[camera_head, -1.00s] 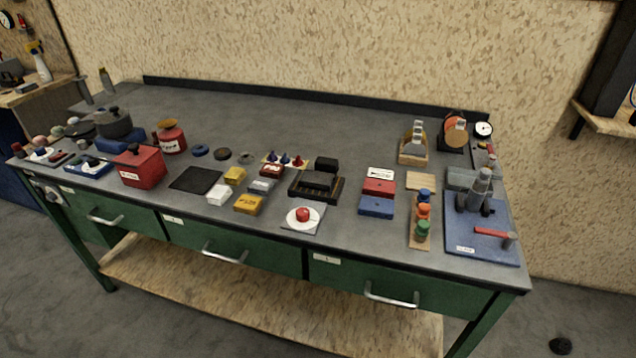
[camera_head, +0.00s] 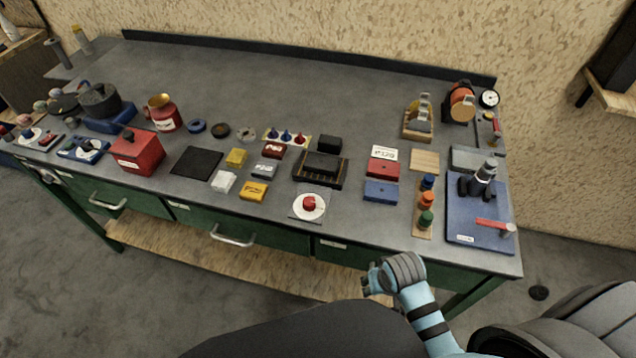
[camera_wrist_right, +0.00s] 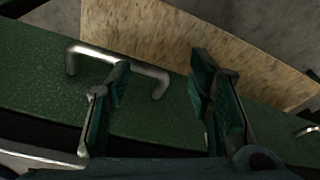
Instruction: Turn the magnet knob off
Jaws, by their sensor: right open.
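A red knob (camera_head: 309,202) sits on a white round dial on a grey plate near the bench's front edge, in the head view. A red box with a dark knob on top (camera_head: 137,150) stands at the left, and a blue plate with a red-handled lever (camera_head: 490,223) lies at the right. The labels are too small to read, so I cannot tell which is the magnet knob. My right gripper (camera_head: 371,279) is in front of the bench, below and right of the red knob, apart from it. In the wrist view its open fingers (camera_wrist_right: 158,82) are empty, over a green drawer front. My left gripper is out of view.
The bench top (camera_head: 270,85) is clear at the back. Red and blue blocks (camera_head: 381,190) and a rack of coloured knobs (camera_head: 425,202) stand right of the red knob. A drawer handle (camera_wrist_right: 118,62) juts out close to the right fingers.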

